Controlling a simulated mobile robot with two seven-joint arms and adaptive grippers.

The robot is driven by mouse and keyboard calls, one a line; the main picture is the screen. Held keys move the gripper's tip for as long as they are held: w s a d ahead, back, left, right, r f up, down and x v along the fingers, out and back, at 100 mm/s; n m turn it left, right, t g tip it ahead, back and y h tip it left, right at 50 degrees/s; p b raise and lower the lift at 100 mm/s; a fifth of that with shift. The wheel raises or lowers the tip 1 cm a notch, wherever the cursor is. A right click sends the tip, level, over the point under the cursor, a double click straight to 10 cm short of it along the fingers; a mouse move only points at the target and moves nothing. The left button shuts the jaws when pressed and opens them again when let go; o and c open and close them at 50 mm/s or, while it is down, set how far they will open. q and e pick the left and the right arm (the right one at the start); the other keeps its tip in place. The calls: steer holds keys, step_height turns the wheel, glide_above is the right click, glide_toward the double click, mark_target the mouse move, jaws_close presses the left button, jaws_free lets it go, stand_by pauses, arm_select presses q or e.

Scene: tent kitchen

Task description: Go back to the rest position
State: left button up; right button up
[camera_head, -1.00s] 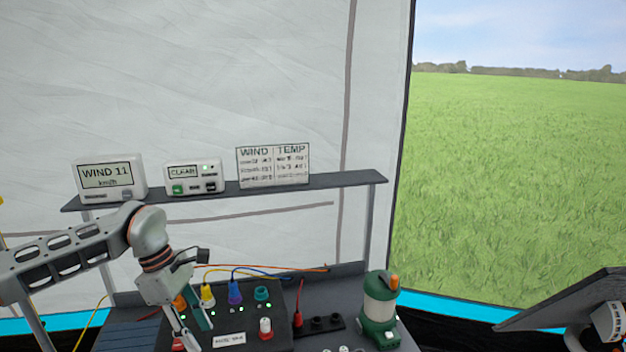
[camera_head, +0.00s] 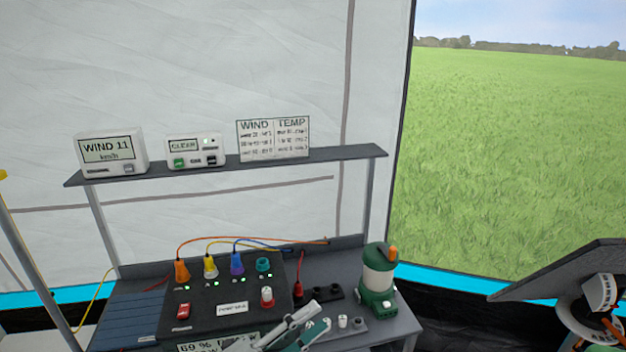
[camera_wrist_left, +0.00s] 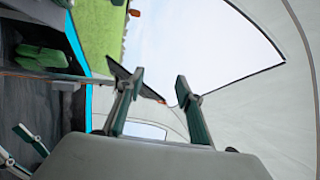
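My left gripper (camera_head: 322,314) is low in the head view, in front of the black power box (camera_head: 210,296) and left of the green lantern (camera_head: 377,284). In the left wrist view, its two green-padded fingers (camera_wrist_left: 160,75) stand apart with nothing between them. A second pair of grey and green fingers (camera_wrist_left: 20,147), which looks like my right gripper, shows at the lower left of that view, spread apart. My right gripper does not show clearly in the head view.
Orange, yellow and blue plugs sit in the power box. A shelf (camera_head: 340,163) above holds a wind display (camera_head: 110,151), a CLEAR unit (camera_head: 194,152) and a WIND/TEMP board (camera_head: 273,139). A dark tilted panel (camera_head: 570,268) stands at the right. The space above the table is clear.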

arm_select(q)
steer(key=s+a+f+n+t+y, duration=0.3)
steer(key=a+f+n+y, duration=0.9)
steer(key=f+n, duration=0.4)
steer(key=s+a+f+n+g+y, duration=0.3)
steer(key=s+a+f+n, duration=0.5)
steer(key=s+f, duration=0.6)
steer(key=shift+a+g, duration=0.6)
steer(key=shift+a, duration=0.2)
